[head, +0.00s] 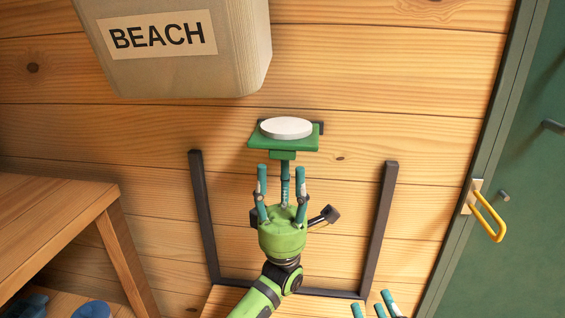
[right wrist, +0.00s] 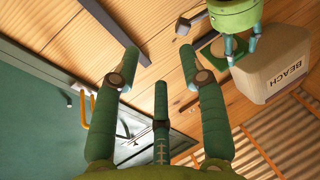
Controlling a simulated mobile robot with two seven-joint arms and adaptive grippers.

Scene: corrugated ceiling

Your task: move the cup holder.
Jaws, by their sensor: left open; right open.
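A green square plate with a stem, probably the cup holder (head: 262,142), is at the wooden wall in the head view. A white round disc (head: 287,128) lies on top of it. My left gripper (head: 281,172) is just below the plate, with its teal fingers open and pointing up at it. The middle finger overlaps the stem; I cannot tell if it touches. My right gripper (head: 375,305) shows only its fingertips at the bottom edge. In the right wrist view its fingers (right wrist: 160,60) are spread and empty.
A beige bin marked BEACH (head: 185,70) hangs over the upper left. A dark metal frame (head: 205,220) surrounds the left gripper's area. A wooden shelf (head: 55,215) stands at left. A green door (head: 535,190) with a yellow handle (head: 487,215) is at right.

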